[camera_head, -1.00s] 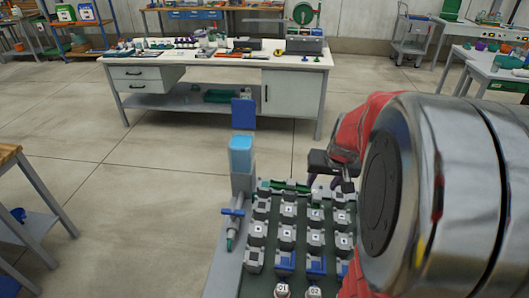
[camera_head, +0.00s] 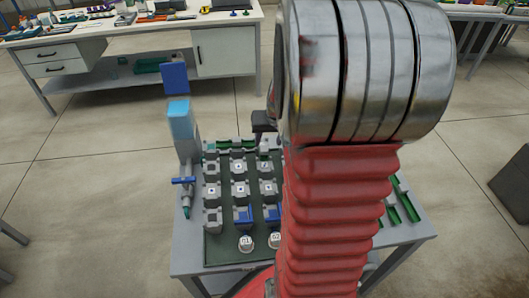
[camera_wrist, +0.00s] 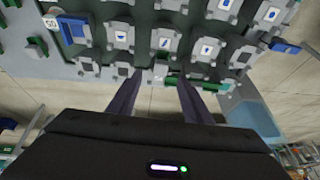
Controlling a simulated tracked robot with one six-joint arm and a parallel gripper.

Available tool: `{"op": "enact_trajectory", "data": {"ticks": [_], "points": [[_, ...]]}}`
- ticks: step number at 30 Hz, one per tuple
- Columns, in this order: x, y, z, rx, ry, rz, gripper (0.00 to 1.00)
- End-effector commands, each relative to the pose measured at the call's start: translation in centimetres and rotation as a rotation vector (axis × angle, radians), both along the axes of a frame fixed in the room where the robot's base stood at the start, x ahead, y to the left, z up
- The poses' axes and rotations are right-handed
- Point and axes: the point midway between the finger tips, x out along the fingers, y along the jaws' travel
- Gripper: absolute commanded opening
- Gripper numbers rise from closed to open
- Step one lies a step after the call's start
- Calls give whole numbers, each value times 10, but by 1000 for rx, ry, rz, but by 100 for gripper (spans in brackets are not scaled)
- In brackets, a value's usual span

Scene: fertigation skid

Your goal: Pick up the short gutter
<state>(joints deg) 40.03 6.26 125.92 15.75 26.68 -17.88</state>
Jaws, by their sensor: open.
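A narrow green channel (camera_head: 230,143) lies along the back edge of the grey skid board in the head view; it also shows in the wrist view (camera_wrist: 192,82). More green channels (camera_head: 408,203) lie at the right of the skid, partly hidden by my arm. I cannot tell which of them is the short gutter. My gripper (camera_wrist: 158,85) is open and empty in the wrist view, its two dark fingers apart at the back edge of the board. The green channel reaches across near the right fingertip; I cannot tell whether they touch. In the head view my arm hides most of the gripper.
Rows of grey blocks with white labels (camera_head: 239,190) fill the board, with blue pieces (camera_head: 243,216) and white round caps (camera_head: 246,243) at the front. A light-blue tank (camera_head: 181,122) and blue-handled valve (camera_head: 184,181) stand at left. A white workbench (camera_head: 225,65) is behind, across open floor.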

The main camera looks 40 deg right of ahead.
Motion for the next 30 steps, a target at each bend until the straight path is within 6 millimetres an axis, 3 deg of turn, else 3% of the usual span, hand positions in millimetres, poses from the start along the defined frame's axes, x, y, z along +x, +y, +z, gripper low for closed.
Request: {"op": "enact_trajectory", "data": {"ticks": [9, 23, 30], "points": [[12, -4, -32, 1, 2, 1, 45], [14, -6, -37, 0, 0, 0, 45], [20, -7, -53, 2, 2, 0, 45]]}}
